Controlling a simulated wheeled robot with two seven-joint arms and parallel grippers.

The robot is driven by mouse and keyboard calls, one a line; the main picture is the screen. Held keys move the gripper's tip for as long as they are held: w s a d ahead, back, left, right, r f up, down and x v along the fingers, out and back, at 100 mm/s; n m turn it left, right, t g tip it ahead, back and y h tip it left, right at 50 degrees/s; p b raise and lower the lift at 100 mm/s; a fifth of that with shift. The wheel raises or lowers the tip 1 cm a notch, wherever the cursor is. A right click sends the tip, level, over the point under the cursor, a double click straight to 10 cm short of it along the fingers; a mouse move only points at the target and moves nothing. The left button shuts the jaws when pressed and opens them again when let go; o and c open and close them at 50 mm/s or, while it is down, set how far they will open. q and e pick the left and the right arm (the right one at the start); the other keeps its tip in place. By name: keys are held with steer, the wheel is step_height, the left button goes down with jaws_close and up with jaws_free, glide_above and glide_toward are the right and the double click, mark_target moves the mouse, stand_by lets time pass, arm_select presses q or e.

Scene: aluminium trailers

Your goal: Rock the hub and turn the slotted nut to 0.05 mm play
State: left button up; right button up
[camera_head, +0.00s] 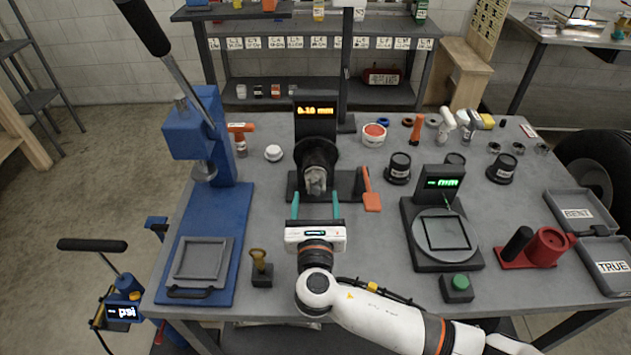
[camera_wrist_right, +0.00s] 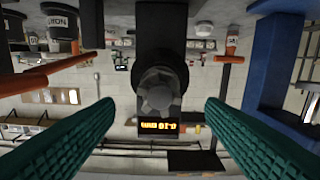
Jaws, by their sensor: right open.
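The dark hub (camera_head: 318,152) stands on its block at the back middle of the bench. A grey slotted nut (camera_head: 315,180) sits on its front face; it also shows near the middle of the right wrist view (camera_wrist_right: 158,97), which is upside down. A display (camera_head: 316,111) behind the hub has orange digits that look like 0.10 mm. My right gripper (camera_head: 316,200) is open and empty, in front of the hub. Its teal fingers point at the nut, one on each side, with a gap between them and the nut. My left gripper is not in view.
An orange-handled tool (camera_head: 370,190) leans right of the hub. A blue press (camera_head: 200,150) stands to the left and a scale-like device (camera_head: 443,235) to the right. A small brass-topped stand (camera_head: 260,268) is near the front.

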mark_target(316, 191)
steer(key=w, duration=0.4)
steer(key=shift+w, duration=0.25)
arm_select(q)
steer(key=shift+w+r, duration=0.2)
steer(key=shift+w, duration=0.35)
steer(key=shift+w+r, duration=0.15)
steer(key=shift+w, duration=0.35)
arm_select(e)
steer(key=shift+w, duration=0.5)
steer(key=c, duration=1)
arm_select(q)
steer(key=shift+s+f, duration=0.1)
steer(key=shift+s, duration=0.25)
arm_select(e)
steer(key=shift+f, duration=0.1)
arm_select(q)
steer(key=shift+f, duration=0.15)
arm_select(e)
steer(key=shift+m, duration=0.4)
steer(key=m+b, duration=0.2)
steer(key=m, duration=0.1)
steer(key=shift+f+m, duration=0.15)
steer(key=shift+m, duration=0.25)
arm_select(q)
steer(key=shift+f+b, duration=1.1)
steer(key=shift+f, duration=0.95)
arm_select(e)
steer(key=shift+d+m, duration=0.1)
steer(key=shift+m, duration=2.1)
